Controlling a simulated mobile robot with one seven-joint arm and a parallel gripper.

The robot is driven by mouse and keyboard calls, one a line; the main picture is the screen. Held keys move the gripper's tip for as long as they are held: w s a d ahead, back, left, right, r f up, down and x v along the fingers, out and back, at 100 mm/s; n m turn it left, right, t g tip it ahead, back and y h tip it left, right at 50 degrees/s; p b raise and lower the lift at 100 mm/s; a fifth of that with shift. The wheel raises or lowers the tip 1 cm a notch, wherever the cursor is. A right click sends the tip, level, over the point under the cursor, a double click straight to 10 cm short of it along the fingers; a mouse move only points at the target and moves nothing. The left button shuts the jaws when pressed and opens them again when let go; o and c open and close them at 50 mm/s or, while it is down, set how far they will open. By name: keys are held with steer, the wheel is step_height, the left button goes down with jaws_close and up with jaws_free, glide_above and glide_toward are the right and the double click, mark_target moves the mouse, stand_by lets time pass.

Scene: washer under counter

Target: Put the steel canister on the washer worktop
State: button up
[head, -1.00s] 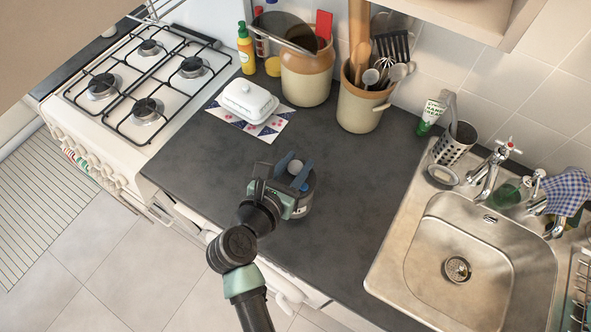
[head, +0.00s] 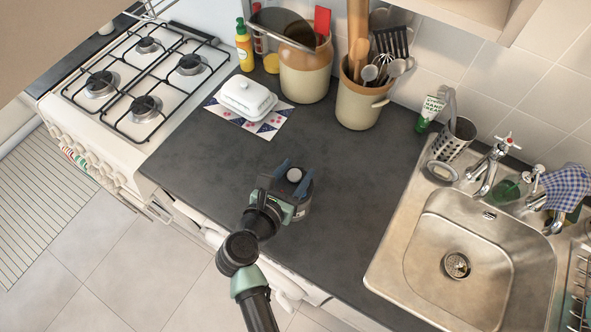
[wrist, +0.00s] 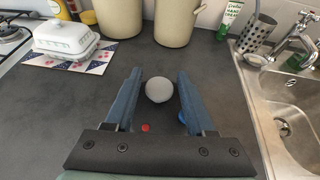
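A small pale grey round thing (head: 294,175), perhaps the top of the steel canister, shows between my gripper's fingers. It also shows in the wrist view (wrist: 159,90), where narrow gaps appear beside both fingers. Its lower part cannot be made out. My gripper (head: 295,171) is low over the dark worktop (head: 345,205), near its front edge. The two blue fingers (wrist: 160,82) stand apart. I cannot tell whether the round thing rests on the worktop. Small red and blue spots show between the fingers in the wrist view.
A white butter dish (head: 247,97) on a patterned mat and two crocks (head: 305,75) stand behind. The gas hob (head: 140,75) is left. A perforated steel holder (head: 453,140) stands by the sink (head: 440,225) at right. The worktop's middle is clear.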

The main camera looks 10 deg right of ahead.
steer(key=shift+o, duration=0.5)
